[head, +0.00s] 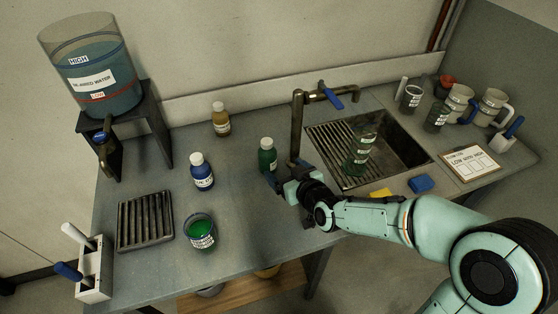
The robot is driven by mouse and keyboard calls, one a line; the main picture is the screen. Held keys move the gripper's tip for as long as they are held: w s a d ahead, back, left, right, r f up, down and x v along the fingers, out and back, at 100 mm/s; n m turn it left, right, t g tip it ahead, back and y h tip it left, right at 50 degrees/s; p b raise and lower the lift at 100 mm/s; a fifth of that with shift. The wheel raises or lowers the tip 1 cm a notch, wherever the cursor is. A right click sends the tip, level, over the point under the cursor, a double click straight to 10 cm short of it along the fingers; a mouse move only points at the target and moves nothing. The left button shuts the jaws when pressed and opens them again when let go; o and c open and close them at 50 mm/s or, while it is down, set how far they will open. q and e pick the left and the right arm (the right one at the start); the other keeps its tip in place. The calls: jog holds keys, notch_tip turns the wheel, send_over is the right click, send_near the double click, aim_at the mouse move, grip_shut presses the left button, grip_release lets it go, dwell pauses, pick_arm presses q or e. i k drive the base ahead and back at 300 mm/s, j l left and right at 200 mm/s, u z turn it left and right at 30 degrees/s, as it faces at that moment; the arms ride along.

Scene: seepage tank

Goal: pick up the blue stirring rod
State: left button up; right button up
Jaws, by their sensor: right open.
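A blue-handled rod (67,270) leans out of a white holder (97,272) at the table's front left corner, beside a white-handled one (76,237). I take it to be the blue stirring rod; its lower part is hidden in the holder. My right gripper (277,180) is open by the green bottle (267,158), far from both holders. I cannot tell if it touches the bottle. My left gripper is out of view.
A blue-labelled bottle (202,172), a cup of green liquid (202,232) and a dark ribbed rack (146,221) stand on the left half. A brown bottle (221,120) stands behind. The water tank (91,70) is at back left. The sink (400,155) with its tap (297,124) is on the right.

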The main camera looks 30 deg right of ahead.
aim_at(64, 269)
jog(key=k+j, duration=0.1)
jog(key=k, duration=0.9)
